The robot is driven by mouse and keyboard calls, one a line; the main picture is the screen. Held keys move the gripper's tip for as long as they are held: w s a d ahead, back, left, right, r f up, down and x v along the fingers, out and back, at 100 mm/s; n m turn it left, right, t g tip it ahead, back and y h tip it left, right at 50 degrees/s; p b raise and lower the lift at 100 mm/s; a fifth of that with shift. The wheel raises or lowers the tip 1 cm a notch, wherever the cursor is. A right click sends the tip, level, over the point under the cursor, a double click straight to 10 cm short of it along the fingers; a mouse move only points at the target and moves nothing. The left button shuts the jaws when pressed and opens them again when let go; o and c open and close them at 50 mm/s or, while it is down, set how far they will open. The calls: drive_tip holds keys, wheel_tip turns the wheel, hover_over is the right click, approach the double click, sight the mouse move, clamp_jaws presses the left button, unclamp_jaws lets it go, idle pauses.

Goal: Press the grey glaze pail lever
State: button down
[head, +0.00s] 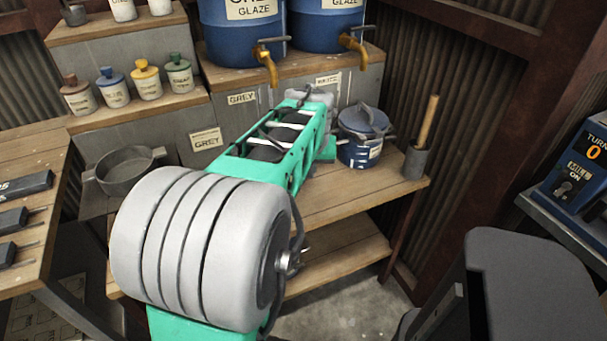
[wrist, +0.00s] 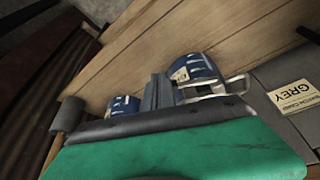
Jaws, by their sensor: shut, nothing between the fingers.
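The grey glaze pail (head: 240,30) is the left of two blue pails on the raised wooden shelf in the head view. Its label reads GLAZE, with the top word cut off by the frame edge. A yellow tap (head: 269,68) hangs from its front, with a thin grey lever (head: 273,39) on top. My green arm reaches to just below and right of this tap and hides my fingers in the head view. In the wrist view my gripper (wrist: 158,92) is shut and empty, above the wooden bench. The lever does not show there.
A second blue pail (head: 327,25) with its own tap (head: 352,45) stands to the right. A blue lidded pot (head: 362,152) and a grey holder (head: 415,161) with a wooden stick stand on the bench (head: 345,200). A grey pan (head: 125,174) and several small jars are at left.

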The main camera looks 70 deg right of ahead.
drive_tip(key=shift+d+n+t, duration=0.3)
drive_tip(key=shift+d+n, duration=0.35)
drive_tip(key=shift+n, duration=0.15)
drive_tip(key=shift+w, duration=0.1)
drive_tip(key=shift+w+a, duration=0.3)
drive_tip(key=shift+w, duration=0.35)
